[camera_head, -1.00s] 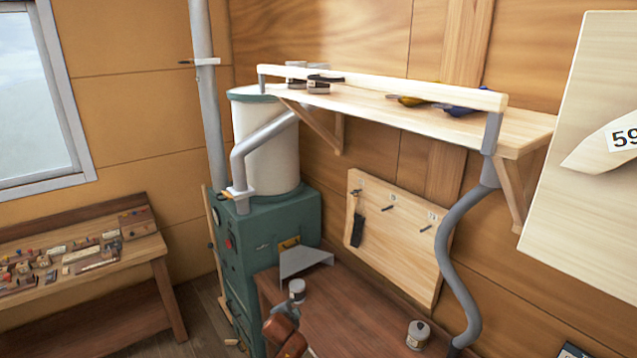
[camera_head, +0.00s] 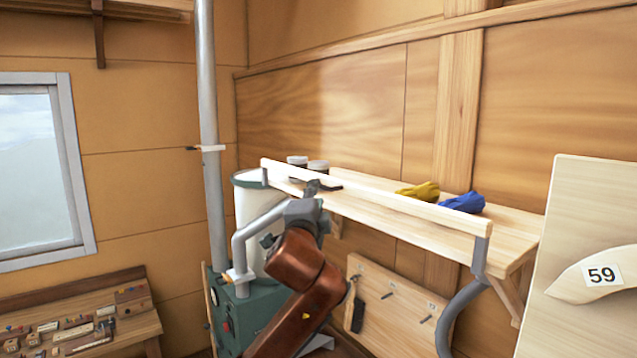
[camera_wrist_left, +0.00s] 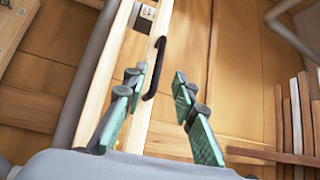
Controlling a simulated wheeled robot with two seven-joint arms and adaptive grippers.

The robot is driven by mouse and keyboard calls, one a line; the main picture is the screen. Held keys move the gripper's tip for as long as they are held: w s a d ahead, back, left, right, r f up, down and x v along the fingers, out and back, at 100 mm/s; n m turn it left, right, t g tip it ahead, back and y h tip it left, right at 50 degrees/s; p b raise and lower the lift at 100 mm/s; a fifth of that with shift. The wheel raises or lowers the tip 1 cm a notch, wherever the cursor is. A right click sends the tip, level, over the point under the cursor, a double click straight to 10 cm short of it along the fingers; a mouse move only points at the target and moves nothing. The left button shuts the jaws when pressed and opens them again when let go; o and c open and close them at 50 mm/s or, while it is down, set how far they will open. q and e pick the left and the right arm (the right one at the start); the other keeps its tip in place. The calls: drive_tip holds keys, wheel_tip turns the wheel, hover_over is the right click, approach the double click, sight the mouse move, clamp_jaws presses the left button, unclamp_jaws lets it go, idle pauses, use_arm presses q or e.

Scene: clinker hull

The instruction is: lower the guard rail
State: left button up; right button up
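The guard rail (camera_head: 395,202) is a pale wooden bar along the front of the wall shelf (camera_head: 513,232), raised above its surface on grey end brackets. A dark handle sits near its left part; in the left wrist view the black handle (camera_wrist_left: 153,75) shows against pale wood. My left gripper (camera_head: 314,190) is at the rail's left part, in front of it, partly hiding the handle. In the wrist view its green-padded fingers (camera_wrist_left: 160,80) are spread wide, with the handle ahead between them and no contact visible. My right gripper is not in view.
Jars (camera_head: 318,166), a yellow cloth-like item (camera_head: 420,191) and a blue one (camera_head: 463,203) lie on the shelf behind the rail. A green machine (camera_head: 243,315) with a pale drum and grey pipe stands left. A pale board marked 59 (camera_head: 590,220) is at right.

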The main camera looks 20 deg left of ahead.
use_arm(q)
drive_tip(key=w+p, duration=0.1)
drive_tip(key=w, duration=0.1)
drive_tip(key=w+p, duration=0.1)
drive_tip(key=w, duration=0.1)
drive_tip(key=w+a+p, duration=0.1)
drive_tip(key=w, duration=0.2)
drive_tip(key=shift+r, duration=0.4)
drive_tip(key=c, duration=0.7)
clamp_jaws()
